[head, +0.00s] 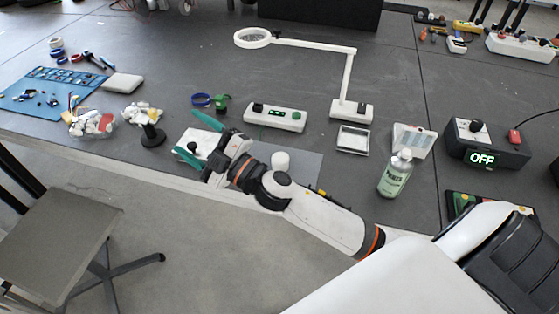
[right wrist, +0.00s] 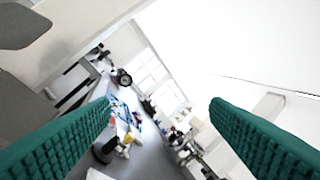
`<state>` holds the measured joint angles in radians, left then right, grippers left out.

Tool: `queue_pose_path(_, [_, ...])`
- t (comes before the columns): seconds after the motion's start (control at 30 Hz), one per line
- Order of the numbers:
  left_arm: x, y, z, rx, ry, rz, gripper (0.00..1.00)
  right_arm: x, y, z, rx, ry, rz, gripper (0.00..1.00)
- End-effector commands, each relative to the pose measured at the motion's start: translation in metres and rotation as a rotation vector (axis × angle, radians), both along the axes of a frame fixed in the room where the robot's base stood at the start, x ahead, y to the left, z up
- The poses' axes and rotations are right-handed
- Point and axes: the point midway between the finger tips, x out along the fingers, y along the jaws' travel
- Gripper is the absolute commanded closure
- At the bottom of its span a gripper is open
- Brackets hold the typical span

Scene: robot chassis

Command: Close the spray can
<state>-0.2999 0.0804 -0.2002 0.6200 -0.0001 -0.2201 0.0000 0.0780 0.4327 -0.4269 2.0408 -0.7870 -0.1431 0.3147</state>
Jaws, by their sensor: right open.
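The spray can (head: 396,175) is a pale green bottle with a dark-lettered label and a greyish-white top. It stands upright near the table's front edge, right of centre in the head view. Whether its top is closed is too small to tell. My right gripper (head: 186,132) has teal fingers, spread apart and empty, over the table left of centre, well to the left of the spray can and pointing away from it. In the right wrist view the open fingers (right wrist: 160,102) frame the far room and the cluttered table; the spray can is not visible there. My left gripper is not in view.
A magnifier lamp (head: 350,85) stands behind the spray can.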

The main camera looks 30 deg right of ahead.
Motion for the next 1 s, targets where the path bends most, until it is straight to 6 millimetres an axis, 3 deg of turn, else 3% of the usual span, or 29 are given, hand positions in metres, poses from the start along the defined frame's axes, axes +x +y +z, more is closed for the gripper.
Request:
queue_pose_path(0.1, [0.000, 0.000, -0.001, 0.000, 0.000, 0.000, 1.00, -0.002, 0.031, 0.020, -0.159, -0.159, 0.182, 0.29])
queue_pose_path(0.2, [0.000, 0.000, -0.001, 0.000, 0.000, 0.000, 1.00, -0.009, 0.053, 0.022, -0.310, -0.258, 0.339, 0.29])
queue_pose_path(0.33, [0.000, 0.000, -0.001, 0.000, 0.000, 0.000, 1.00, -0.018, 0.070, 0.008, -0.535, -0.333, 0.540, 0.29])
queue_pose_path(0.47, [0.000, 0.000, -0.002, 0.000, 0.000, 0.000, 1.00, -0.021, 0.067, -0.020, -0.785, -0.341, 0.725, 0.29])
queue_pose_path(0.57, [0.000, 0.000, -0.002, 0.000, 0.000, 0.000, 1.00, -0.019, 0.050, -0.044, -0.987, -0.298, 0.848, 0.29])
queue_pose_path(0.67, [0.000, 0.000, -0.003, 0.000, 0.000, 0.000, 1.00, -0.013, 0.018, -0.066, -1.192, -0.210, 0.950, 0.29])
queue_pose_path(0.83, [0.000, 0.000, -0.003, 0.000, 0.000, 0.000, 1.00, 0.000, -0.062, -0.089, -1.520, 0.047, 1.063, 0.29])
queue_pose_path(1.0, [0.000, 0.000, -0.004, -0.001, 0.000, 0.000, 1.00, 0.006, -0.146, -0.086, -1.750, 0.356, 1.090, 0.29])
